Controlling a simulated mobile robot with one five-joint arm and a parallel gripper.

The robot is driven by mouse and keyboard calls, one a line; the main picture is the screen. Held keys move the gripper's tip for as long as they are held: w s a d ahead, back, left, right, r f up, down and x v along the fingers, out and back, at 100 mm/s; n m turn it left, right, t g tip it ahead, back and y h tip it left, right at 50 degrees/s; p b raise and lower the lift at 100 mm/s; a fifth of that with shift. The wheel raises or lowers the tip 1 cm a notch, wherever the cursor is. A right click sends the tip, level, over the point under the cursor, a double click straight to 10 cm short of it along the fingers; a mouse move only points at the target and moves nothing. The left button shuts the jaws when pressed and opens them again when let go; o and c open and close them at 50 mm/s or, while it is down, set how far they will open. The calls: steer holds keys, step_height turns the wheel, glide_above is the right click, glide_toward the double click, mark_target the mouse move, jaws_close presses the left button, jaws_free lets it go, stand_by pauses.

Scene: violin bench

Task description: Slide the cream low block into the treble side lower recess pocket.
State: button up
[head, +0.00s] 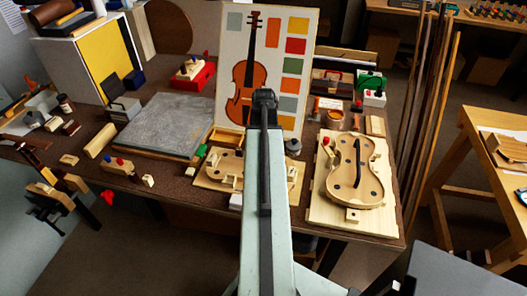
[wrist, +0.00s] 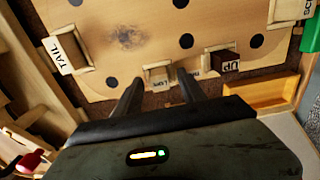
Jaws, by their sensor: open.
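In the wrist view, the pale wooden form (wrist: 100,38) fills the upper part, with dark round holes. My gripper (wrist: 160,84) is open at its near edge, one dark finger on each side of a small pale piece (wrist: 158,74). This piece looks like the cream low block at the edge pocket with a partly readable "LOW" label (wrist: 160,87). I cannot tell how deep it sits. In the head view, my arm covers the middle of the form (head: 222,168) and hides my gripper.
A dark block (wrist: 224,62) by the "UP" label stands right of my fingers. A pale block (wrist: 73,56) sits by the "TAIL" label. A wooden tray (wrist: 262,95) lies close on the right. A second form (head: 357,170) lies right of my arm, a grey slab (head: 160,122) left.

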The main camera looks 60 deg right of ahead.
step_height(320, 180, up, 7)
steer(key=p, duration=0.6)
steer(key=shift+r+p, duration=0.2)
steer(key=shift+p, duration=0.1)
steer(key=shift+f, duration=0.1)
